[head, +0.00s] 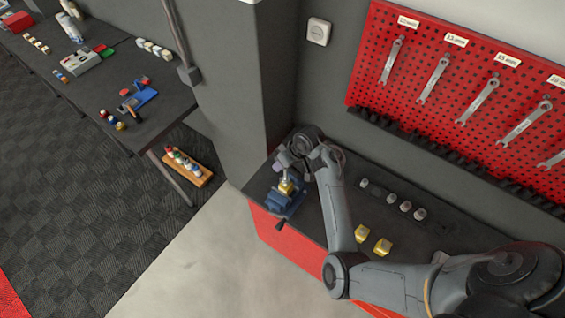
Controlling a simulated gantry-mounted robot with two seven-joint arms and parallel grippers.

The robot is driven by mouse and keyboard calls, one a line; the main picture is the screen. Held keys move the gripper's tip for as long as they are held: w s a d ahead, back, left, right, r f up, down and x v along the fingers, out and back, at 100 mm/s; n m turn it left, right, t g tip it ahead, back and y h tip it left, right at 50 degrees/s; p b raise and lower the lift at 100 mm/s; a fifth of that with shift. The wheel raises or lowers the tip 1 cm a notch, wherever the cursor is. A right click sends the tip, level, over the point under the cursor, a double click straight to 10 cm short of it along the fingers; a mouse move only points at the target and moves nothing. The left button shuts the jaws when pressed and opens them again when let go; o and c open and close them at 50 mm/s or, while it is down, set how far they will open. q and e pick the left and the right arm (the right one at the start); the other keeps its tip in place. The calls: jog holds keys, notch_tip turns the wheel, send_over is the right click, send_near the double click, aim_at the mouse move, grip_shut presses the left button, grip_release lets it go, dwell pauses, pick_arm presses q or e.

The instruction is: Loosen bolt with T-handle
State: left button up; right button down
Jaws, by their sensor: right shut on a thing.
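A blue vise (279,204) stands at the left end of the black workbench. A small brass-coloured block (286,188) sits in its jaws. My right gripper (288,174) is directly above the block, pointing down, and is shut on what appears to be the T-handle. The handle is mostly hidden by the fingers and too small to make out clearly. The bolt cannot be made out either. My left gripper is not in view.
Two yellow blocks (382,246) and several small grey sockets (391,199) lie on the workbench (412,230), right of my forearm. A red pegboard (470,90) with wrenches hangs behind. A grey pillar (235,85) rises close to the bench's left end.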

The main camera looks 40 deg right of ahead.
jog(key=shift+a+n, duration=0.1)
jog(key=shift+n, duration=0.6)
jog(key=shift+y, duration=0.3)
jog(key=shift+s+a+n+g+y, duration=0.15)
jog(key=shift+n+g+y, duration=0.35)
jog(key=shift+n, duration=0.9)
jog(key=shift+m+h, duration=0.3)
jog(key=shift+m, duration=0.2)
jog(key=shift+r, duration=1)
jog(key=shift+r, duration=2.15)
